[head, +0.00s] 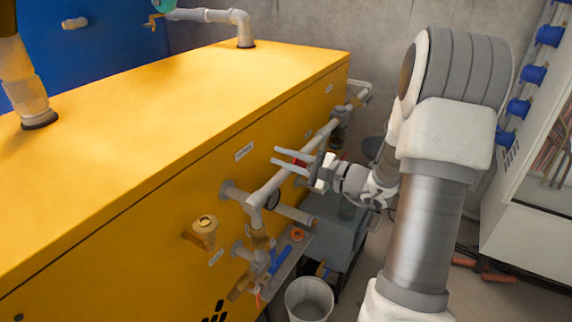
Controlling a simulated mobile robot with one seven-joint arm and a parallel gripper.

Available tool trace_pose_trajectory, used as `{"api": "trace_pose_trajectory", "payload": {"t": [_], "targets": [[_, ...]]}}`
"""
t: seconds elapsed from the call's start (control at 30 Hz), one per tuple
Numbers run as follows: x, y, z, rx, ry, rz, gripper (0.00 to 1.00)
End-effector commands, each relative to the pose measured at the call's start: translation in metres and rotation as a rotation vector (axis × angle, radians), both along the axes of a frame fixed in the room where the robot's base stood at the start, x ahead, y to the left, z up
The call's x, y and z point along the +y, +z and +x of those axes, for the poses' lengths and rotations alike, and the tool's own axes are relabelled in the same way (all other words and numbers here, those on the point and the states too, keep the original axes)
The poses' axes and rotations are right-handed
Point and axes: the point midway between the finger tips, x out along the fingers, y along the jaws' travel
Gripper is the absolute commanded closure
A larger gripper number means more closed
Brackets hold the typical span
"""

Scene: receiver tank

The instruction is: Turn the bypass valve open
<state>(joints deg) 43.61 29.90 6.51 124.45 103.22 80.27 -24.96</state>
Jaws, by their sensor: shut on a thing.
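The grey pipework (265,196) runs along the front side of the yellow tank (150,100). My gripper (276,156) reaches in from the right, with its two grey fingers pointing left at the pipe. A small red valve handle (297,161) shows between the fingers, and the gripper is shut on it. The fingers and wrist hide much of this valve, so how far it is turned cannot be told. A blue valve handle (278,261) sits lower on the pipework. The labels are too small to read, so which valve is the bypass is not clear from them.
A brass fitting (204,230) sticks out of the tank's side. A grey bucket (309,299) and a grey machine (335,232) stand on the floor below the pipes. A white cabinet (520,225) stands at the right. My arm fills the right middle.

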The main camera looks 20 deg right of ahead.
Motion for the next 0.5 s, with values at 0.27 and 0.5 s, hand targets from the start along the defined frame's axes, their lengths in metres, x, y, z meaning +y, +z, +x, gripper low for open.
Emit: {"api": "trace_pose_trajectory", "payload": {"t": [0.27, 0.5], "targets": [[0.009, -0.022, -0.007, -0.109, 0.001, -0.151, 1.00], [0.012, -0.028, -0.009, -0.166, 0.000, -0.231, 1.00]]}}
